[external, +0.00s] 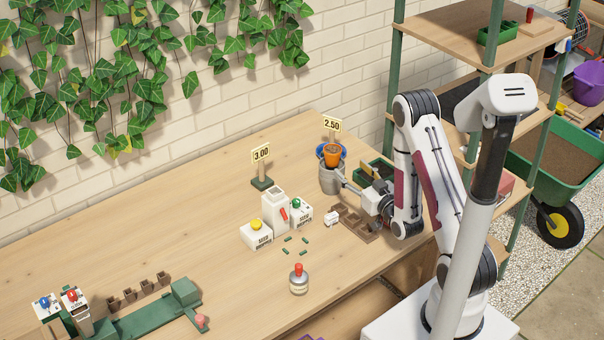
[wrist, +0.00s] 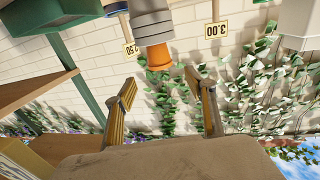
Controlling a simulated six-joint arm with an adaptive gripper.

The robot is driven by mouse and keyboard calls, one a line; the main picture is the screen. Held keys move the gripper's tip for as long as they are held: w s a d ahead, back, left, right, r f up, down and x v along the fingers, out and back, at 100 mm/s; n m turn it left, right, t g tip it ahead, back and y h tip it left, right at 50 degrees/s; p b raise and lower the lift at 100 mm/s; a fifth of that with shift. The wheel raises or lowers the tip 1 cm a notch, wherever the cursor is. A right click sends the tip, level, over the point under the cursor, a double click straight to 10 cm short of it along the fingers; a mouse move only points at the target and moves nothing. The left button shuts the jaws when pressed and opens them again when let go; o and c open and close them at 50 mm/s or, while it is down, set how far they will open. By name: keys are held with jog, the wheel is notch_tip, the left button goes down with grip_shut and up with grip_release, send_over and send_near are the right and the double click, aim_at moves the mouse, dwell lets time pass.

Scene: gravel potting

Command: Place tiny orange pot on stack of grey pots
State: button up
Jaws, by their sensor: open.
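The tiny orange pot (external: 332,155) sits upright on top of the stack of grey pots (external: 329,181) at the table's back right. In the wrist view, which is upside down, the orange pot (wrist: 163,56) meets the grey stack (wrist: 152,25) at its narrow end. My gripper (external: 343,180) is at the right of the stack in the external view. In the wrist view my gripper (wrist: 166,88) is open, its two fingers wide apart and nothing between them. The pot appears beyond the fingertips. The inside of the grey pots is hidden.
A blue pot (external: 320,150) shows behind the orange pot. A 2.50 sign (external: 332,124) stands behind them. A green crate (external: 374,171) and brown seed trays (external: 357,222) lie close to my gripper. White dispensers (external: 274,212) stand to the left. The table's left middle is clear.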

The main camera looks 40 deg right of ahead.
jog(key=s+a+r+n+g+y, duration=0.1)
jog(key=s+a+r+g, duration=0.2)
jog(key=a+r+g, duration=0.45)
jog(key=s+a+r+g, duration=0.1)
jog(key=s+a+r, duration=0.1)
jog(key=s, duration=0.7)
jog(key=s+a+r+g+y, duration=0.1)
jog(key=s+r+g, duration=0.1)
jog(key=s, duration=0.7)
jog(key=s+a+r+g, duration=0.1)
jog(key=s+r, duration=0.3)
jog(key=s, duration=0.5)
jog(key=shift+s+a+r+n+y, duration=0.15)
jog(key=shift+s+a+n+y, duration=0.2)
jog(key=shift+a, duration=0.45)
